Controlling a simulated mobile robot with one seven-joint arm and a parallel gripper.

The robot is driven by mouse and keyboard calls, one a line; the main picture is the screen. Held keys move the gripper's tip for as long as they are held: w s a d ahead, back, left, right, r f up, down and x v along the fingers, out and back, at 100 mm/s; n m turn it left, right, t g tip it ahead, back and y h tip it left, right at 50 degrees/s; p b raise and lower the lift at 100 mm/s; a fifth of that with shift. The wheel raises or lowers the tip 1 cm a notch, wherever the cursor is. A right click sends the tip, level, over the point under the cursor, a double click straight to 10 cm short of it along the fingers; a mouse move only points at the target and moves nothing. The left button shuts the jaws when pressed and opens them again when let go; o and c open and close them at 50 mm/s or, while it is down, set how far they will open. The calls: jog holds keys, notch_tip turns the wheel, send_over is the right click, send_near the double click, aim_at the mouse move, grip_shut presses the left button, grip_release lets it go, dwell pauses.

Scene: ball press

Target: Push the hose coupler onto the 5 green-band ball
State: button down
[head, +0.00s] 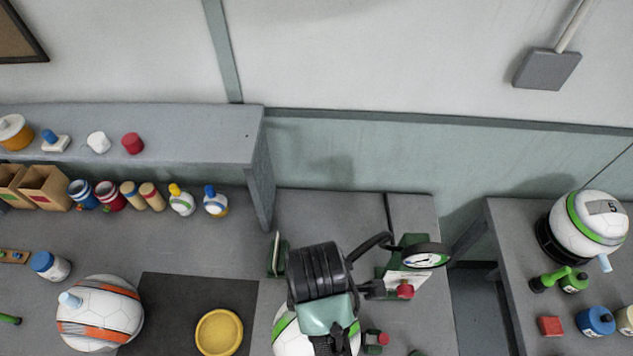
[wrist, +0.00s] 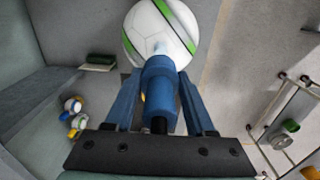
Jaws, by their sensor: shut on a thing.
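My gripper (wrist: 159,82) is shut on the blue hose coupler (wrist: 158,78), which points at a white ball with green bands. This ball (wrist: 148,22) is at the top of the wrist view, and its pale nozzle (wrist: 160,47) shows just beyond the coupler's end. I cannot tell whether the coupler touches the nozzle or sits on it. In the head view the same ball (head: 286,338) is partly hidden under my arm, and no number shows on it. Another green-band ball (head: 590,222), marked 5, rests in a black ring on the right bench with its pale nozzle sideways.
A gauge (head: 424,256) on a green stand is close right of my arm. A white ball with orange bands (head: 100,315) and a yellow dish (head: 219,332) lie left. The grey shelf (head: 190,135) has bottles below it. A gap separates the two benches.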

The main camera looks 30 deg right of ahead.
jog(key=shift+f+b, duration=1.4)
jog(key=shift+f, duration=1.35)
jog(key=shift+p, duration=1.35)
jog(key=shift+f+b, duration=1.15)
jog(key=shift+f, duration=1.05)
jog(key=shift+c, duration=0.8)
grip_release()
jog(key=shift+r, duration=0.15)
